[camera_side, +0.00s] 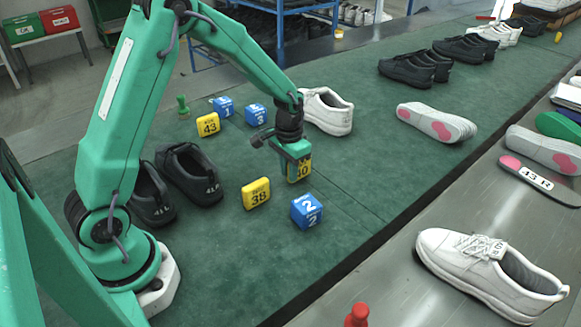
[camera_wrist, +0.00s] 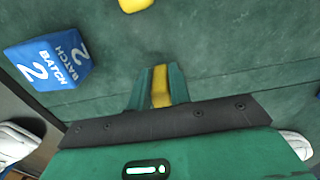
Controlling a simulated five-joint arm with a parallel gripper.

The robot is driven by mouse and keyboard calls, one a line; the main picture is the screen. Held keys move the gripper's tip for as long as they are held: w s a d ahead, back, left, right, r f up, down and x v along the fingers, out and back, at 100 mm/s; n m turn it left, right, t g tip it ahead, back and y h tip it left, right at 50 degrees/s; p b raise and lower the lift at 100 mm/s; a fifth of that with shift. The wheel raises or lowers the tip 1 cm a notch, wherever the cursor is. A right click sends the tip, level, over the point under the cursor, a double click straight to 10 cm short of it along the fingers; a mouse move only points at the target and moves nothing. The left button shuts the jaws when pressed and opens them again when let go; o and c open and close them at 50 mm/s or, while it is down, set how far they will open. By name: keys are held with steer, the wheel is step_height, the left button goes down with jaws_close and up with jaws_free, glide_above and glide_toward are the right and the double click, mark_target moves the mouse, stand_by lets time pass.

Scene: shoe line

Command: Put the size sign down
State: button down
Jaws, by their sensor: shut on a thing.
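My gripper (camera_side: 299,164) is shut on a yellow size sign (camera_side: 305,169), whose number looks like 40. In the wrist view the sign (camera_wrist: 160,87) shows as a thin yellow strip between the two green fingers (camera_wrist: 158,90). The sign is upright and low over the green mat (camera_side: 350,180); I cannot tell whether its lower edge touches. Two other yellow size signs stand on the mat: 38 (camera_side: 256,193) to the left and nearer the camera, and 43 (camera_side: 208,124) farther back.
A blue batch cube 2 (camera_side: 306,211) stands just nearer the camera. Two more blue cubes, (camera_side: 222,107) and (camera_side: 256,115), stand behind. Black shoes (camera_side: 188,172) are left, a white shoe (camera_side: 327,112) behind my gripper.

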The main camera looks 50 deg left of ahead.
steer(key=shift+f, duration=0.25)
steer(key=shift+f, duration=0.15)
steer(key=c, duration=1.3)
jaws_free()
step_height(320, 180, up, 12)
steer(key=shift+f, duration=0.1)
steer(key=shift+r, duration=0.3)
